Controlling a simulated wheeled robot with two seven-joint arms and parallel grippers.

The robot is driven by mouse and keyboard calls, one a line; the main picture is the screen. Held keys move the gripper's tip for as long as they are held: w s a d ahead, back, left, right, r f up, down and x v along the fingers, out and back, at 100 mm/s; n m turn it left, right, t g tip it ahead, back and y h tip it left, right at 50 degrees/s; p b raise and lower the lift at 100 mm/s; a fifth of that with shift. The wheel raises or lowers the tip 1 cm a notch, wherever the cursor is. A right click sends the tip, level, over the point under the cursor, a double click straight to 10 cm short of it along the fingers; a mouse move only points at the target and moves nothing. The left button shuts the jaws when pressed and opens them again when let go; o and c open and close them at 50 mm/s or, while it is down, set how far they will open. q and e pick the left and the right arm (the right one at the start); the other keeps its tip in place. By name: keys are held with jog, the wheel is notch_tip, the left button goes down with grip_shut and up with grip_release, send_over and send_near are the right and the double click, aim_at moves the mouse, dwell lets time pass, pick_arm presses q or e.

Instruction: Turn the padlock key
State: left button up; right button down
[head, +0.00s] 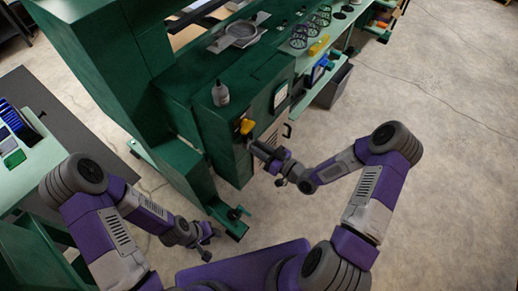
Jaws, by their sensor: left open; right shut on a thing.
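A small yellow object that looks like the padlock (245,126) is on the front of the tall green cabinet (215,130), near its upper edge. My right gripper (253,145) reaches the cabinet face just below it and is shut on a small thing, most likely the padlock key. The key itself is too small and too covered by the fingers to make out. My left gripper (207,238) is open and empty, low down at the left, beside the foot of the green machine and well away from the padlock.
Another bench (36,155) is at left. The floor at right is clear.

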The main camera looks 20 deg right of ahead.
jog(key=m+b, duration=0.1)
jog(key=m, duration=0.6)
jog(key=shift+d+f, duration=0.1)
jog(key=m, duration=0.4)
jog(key=shift+f+m, duration=0.1)
jog(key=shift+m, duration=1.7)
jog(key=c, duration=0.9)
grip_release()
